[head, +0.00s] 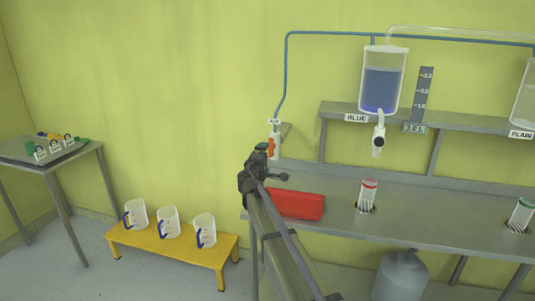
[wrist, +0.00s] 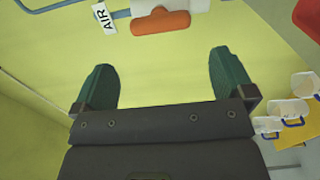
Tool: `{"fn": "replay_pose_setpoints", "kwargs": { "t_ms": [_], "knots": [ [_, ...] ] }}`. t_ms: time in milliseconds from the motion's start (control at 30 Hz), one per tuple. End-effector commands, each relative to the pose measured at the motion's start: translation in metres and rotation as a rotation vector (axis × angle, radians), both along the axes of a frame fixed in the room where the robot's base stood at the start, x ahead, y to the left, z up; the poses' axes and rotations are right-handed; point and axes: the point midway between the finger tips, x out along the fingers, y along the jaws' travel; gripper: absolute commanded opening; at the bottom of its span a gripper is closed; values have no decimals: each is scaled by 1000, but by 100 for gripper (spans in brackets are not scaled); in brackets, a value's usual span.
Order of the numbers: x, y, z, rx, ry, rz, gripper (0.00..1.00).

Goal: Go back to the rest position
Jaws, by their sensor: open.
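My gripper (wrist: 160,88) shows in the wrist view with its two green fingers wide apart and nothing between them. In the head view my gripper (head: 262,147) is at the left end of the grey bench, close to the orange-handled air valve (head: 271,148). In the wrist view the orange valve handle (wrist: 160,24) lies beyond the fingertips, beside the AIR label (wrist: 104,18). I cannot tell from the head view whether the gripper touches the valve.
A red box (head: 296,205) lies on the grey bench (head: 335,185) beside my arm. A blue-filled vessel (head: 383,85) hangs above the bench. White jugs (head: 168,222) stand on a yellow stool (head: 150,242). A side table (head: 75,160) holds padlocks. Open floor lies between.

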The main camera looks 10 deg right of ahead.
Motion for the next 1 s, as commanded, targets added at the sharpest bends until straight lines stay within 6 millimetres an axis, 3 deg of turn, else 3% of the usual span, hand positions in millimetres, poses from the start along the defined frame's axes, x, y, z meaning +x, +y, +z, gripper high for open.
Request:
{"fn": "replay_pose_setpoints", "kwargs": {
  "t_ms": [367, 467, 567, 633, 767, 800, 900, 1000],
  "knots": [
    [-8, -1, -1, 6, 0, -25, 100],
    [-34, -22, -18, 153, 35, -158, 100],
    [-102, -49, -52, 405, 135, -351, 100],
    [-165, -65, -79, 603, 246, -497, 100],
    [-291, -66, -117, 946, 511, -728, 100],
    [-329, -60, -123, 1038, 599, -781, 100],
    [-408, -44, -126, 1229, 793, -868, 100],
    [-458, -34, -117, 1351, 901, -896, 100]
  ]
}}
